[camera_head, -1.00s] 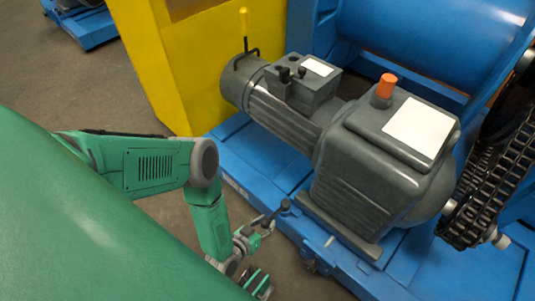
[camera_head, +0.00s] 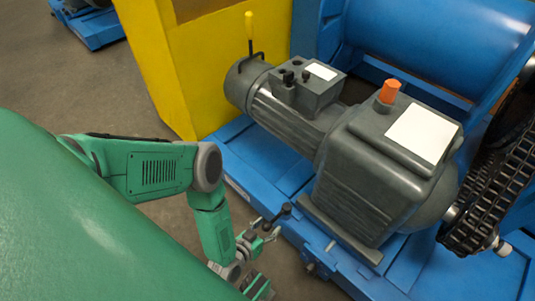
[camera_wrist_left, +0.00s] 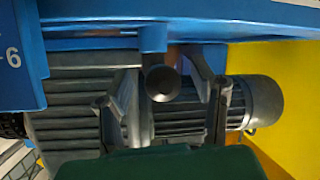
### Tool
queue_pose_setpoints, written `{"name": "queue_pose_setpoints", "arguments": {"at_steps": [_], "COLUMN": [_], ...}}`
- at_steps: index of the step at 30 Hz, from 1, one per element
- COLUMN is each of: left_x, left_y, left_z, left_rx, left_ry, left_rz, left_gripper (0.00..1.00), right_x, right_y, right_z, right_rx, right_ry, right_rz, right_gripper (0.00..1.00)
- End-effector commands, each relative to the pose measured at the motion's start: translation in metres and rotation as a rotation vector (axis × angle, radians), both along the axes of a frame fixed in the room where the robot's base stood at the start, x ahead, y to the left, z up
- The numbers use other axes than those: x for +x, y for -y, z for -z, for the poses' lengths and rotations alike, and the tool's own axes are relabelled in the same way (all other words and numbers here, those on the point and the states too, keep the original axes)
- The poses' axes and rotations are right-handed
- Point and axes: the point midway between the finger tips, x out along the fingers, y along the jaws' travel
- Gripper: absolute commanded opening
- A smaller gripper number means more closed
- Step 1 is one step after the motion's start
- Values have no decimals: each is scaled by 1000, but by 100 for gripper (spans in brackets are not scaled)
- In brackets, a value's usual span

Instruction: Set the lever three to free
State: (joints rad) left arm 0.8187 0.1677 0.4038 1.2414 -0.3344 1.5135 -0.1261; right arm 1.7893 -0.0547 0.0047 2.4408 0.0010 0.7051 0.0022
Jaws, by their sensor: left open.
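My left gripper (camera_head: 262,240) is low beside the front edge of the blue machine base, partly cut off by the frame bottom. In the left wrist view my left gripper (camera_wrist_left: 164,98) is open, with one dark-tipped finger at each side. A dark round knob (camera_wrist_left: 163,83), seen nearly end-on, shows between the fingers, below the blue base edge; I take it for a lever's end. No gap closed on it is visible, and I cannot read its number or position. A yellow-handled lever (camera_head: 249,28) stands upright by the motor's far end. My right gripper is not in view.
The grey motor and gearbox (camera_head: 365,175) sit on the blue base (camera_head: 245,165). A chain (camera_head: 490,190) runs at the right. A yellow panel (camera_head: 205,70) stands behind the motor. Bare floor (camera_head: 90,75) lies at the left.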

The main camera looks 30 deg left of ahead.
Motion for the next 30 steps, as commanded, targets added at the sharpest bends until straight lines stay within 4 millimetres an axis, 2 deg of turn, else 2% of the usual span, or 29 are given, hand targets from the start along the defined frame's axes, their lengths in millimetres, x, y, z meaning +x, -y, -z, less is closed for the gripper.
{"name": "queue_pose_setpoints", "arguments": {"at_steps": [7,15,21,30], "left_x": [2,1,1,0], "left_y": [0,0,0,0], "left_z": [-15,-62,-89,-99], "left_rx": [0,-1,-1,0], "left_ry": [0,-1,0,-1], "left_rz": [0,1,0,0], "left_gripper": [51,51,51,51], "right_x": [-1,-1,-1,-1], "right_y": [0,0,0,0], "right_z": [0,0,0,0], "right_rx": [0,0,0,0], "right_ry": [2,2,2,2], "right_rz": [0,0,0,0], "right_gripper": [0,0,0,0]}}
